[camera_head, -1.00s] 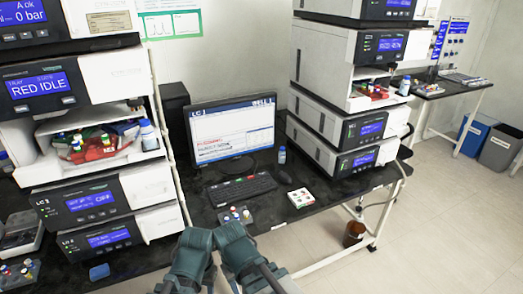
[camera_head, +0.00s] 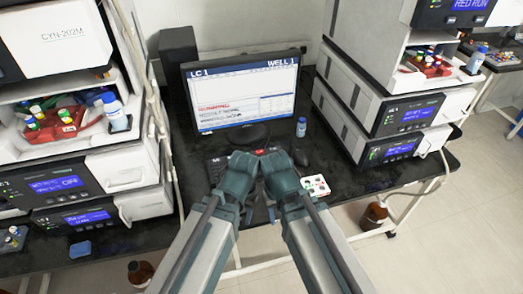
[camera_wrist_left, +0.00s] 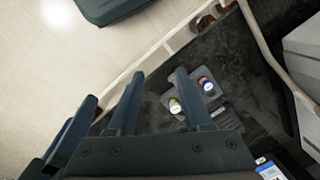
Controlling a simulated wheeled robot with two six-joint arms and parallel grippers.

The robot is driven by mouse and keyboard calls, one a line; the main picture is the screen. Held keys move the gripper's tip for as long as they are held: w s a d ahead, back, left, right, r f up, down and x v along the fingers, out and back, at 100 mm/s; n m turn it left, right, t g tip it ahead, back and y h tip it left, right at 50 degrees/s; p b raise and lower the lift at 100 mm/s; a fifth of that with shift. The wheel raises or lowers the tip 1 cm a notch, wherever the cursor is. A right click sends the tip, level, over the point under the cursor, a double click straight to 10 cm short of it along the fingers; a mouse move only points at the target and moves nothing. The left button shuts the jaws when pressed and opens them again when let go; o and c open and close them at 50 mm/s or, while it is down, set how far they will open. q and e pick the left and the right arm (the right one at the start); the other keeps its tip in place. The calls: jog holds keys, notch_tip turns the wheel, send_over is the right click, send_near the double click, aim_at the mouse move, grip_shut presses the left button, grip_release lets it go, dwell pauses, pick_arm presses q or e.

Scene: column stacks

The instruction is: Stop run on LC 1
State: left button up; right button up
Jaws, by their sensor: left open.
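The monitor (camera_head: 242,105) on the black bench reads LC 1 and WELL 1, with a line of red text; smaller text is unreadable. The keyboard (camera_head: 213,170) lies in front of it, mostly hidden by my grippers. A dark mouse (camera_head: 301,158) lies to its right. My left gripper (camera_head: 240,168) is above the keyboard area; in the left wrist view its fingers (camera_wrist_left: 158,95) are apart with nothing between them. My right gripper (camera_head: 279,168) is beside it, with its fingertips hidden.
Instrument stacks stand left (camera_head: 90,180) and right (camera_head: 375,105), with blue displays and open vial compartments. Brown bottles (camera_head: 373,214) stand below the bench.

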dwell(0.3)
pick_arm(q)
grip_shut()
dwell(1.6)
